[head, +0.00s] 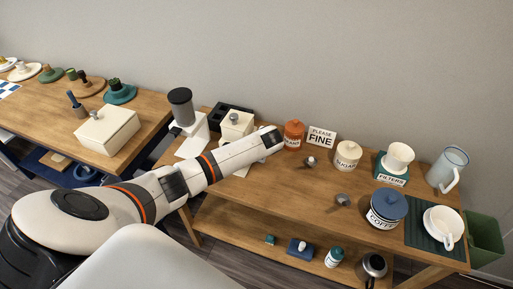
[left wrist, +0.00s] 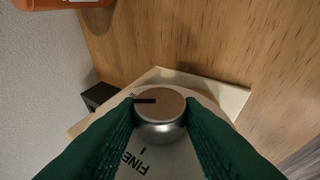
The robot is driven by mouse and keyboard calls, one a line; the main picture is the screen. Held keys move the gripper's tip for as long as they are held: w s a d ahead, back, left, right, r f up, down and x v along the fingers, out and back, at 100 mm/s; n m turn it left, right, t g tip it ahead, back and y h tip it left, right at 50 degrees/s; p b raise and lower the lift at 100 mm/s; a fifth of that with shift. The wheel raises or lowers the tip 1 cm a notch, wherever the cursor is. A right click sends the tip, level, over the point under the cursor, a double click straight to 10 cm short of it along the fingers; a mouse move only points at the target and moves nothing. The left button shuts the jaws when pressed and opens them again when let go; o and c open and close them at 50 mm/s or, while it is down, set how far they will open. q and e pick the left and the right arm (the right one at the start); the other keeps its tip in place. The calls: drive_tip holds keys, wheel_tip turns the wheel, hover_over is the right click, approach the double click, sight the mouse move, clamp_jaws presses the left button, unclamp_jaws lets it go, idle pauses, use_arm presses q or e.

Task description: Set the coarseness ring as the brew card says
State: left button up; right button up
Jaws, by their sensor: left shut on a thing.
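The brew card (head: 321,137) stands at the back of the right table in the head view and reads "PLEASE FINE". In the left wrist view, the coarseness ring (left wrist: 160,104) is a round silver knob with a brown top. Its dark pointer line points to the picture's left. A white dial face around it carries the word "FINE" (left wrist: 134,163) and a tick, below the knob. The pointer is not at that tick. The green fingers of my left gripper (left wrist: 160,122) are shut on the knob from both sides. In the head view my arm hides the ring. My right gripper is not in view.
An orange canister (head: 293,135) stands close by my left wrist. A white sugar jar (head: 347,155), filters cup (head: 398,158) and blue-lidded coffee jar (head: 386,208) stand further right. A white grinder with a dark hopper (head: 180,105) stands left of my arm.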

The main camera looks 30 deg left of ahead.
use_arm(q)
drive_tip(key=shift+t, duration=0.3)
drive_tip(key=shift+s+f+t, duration=0.15)
drive_tip(key=shift+t, duration=0.25)
drive_tip(key=shift+s+d+f+n+t+y+b, duration=0.1)
drive_tip(key=shift+f+n+t+y+b, duration=0.1)
drive_tip(key=shift+n+t+y+b, duration=0.3)
drive_tip(key=t+b, duration=0.1)
drive_tip(key=b, duration=0.1)
drive_tip(key=f+t+y+b, duration=0.1)
drive_tip(key=b, duration=0.1)
drive_tip(key=t+b, duration=0.2)
drive_tip(key=b, duration=0.1)
drive_tip(key=shift+s+f+n, duration=0.15)
drive_tip(key=shift+f+n, duration=0.1)
drive_tip(key=shift+n, duration=0.15)
drive_tip(key=n+t+y+b, duration=0.1)
drive_tip(key=t+y+b, duration=0.1)
drive_tip(key=b, duration=0.7)
drive_tip(key=shift+t, duration=0.6)
drive_tip(key=shift+r+t+y+b, duration=0.3)
drive_tip(key=shift+t+b, duration=0.1)
drive_tip(key=shift+b, duration=0.5)
drive_tip(key=o, duration=1)
drive_tip(key=shift+c, duration=0.2)
